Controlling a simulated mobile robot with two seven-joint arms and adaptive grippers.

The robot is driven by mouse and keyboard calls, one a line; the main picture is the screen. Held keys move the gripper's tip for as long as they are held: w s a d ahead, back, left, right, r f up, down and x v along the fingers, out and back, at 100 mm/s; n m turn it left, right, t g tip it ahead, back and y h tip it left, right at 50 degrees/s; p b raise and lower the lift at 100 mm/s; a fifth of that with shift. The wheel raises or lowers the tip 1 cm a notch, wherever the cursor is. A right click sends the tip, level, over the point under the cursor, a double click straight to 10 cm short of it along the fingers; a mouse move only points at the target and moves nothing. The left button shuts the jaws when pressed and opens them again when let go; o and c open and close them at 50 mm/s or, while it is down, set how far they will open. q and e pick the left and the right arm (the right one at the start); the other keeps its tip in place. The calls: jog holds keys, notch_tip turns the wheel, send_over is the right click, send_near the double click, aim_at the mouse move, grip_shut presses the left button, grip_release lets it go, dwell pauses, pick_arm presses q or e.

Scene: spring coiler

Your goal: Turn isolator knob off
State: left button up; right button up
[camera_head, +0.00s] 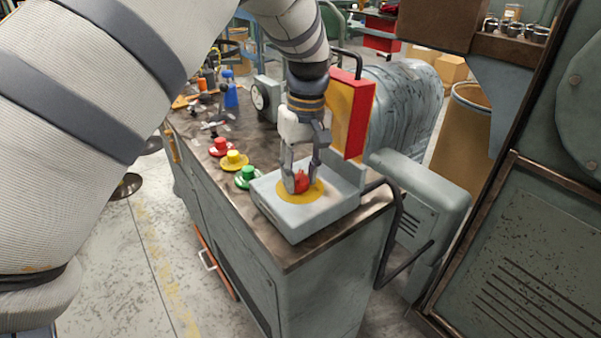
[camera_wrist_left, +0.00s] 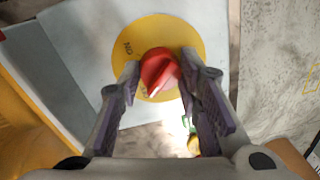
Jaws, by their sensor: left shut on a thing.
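The red isolator knob (camera_head: 301,181) sits on a round yellow plate (camera_head: 288,194) on top of a grey box (camera_head: 311,219) at the near end of the workbench. In the left wrist view the red knob (camera_wrist_left: 159,72) lies on the yellow disc (camera_wrist_left: 190,38), which carries dark lettering, partly hidden. My left gripper (camera_head: 301,183) reaches down from above, its fingers on either side of the knob. It also shows in the left wrist view (camera_wrist_left: 162,90), shut on the knob. My right gripper is not in view.
Red (camera_head: 220,147), yellow (camera_head: 234,160) and green (camera_head: 248,178) push buttons stand left of the box on the bench (camera_head: 195,150). A red and yellow panel (camera_head: 353,113) stands behind the gripper. A grey cabinet (camera_head: 520,240) is at the right.

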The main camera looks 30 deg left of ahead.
pick_arm(q)
jog(key=shift+f+n, duration=0.1)
jog(key=shift+n, duration=0.2)
dwell(0.4)
jog(key=o, duration=1.1)
jog(key=shift+o, duration=0.2)
